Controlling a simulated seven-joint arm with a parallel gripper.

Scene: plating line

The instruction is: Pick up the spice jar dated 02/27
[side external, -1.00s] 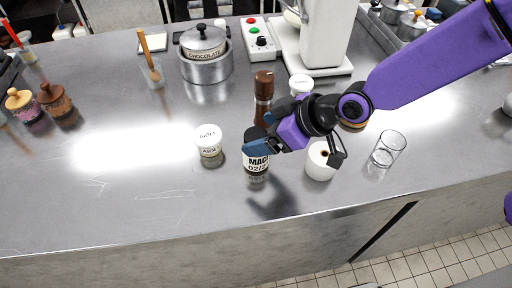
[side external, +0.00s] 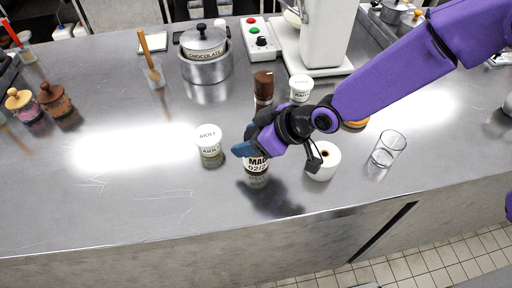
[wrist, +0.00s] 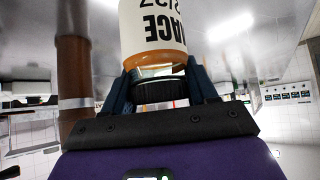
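The spice jar (side external: 257,165) stands upright on the steel counter. The part of its label that shows in the side view reads MA and 02/2, with the end of each line cut off. In the wrist view the jar (wrist: 155,30) appears upside down, with ACE legible, and its dark cap (wrist: 160,92) points toward the palm. My gripper (side external: 250,150) is lowered over the jar from above. In the wrist view its blue fingers (wrist: 160,88) lie on either side of the cap and upper jar, very close. I cannot tell whether they press on it.
A brown-topped pepper mill (side external: 263,86) stands just behind the jar. An AIOLI jar (side external: 209,140) is to the left. A white roll (side external: 322,160) and a clear glass (side external: 388,149) are to the right. The counter in front of the jar is clear.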

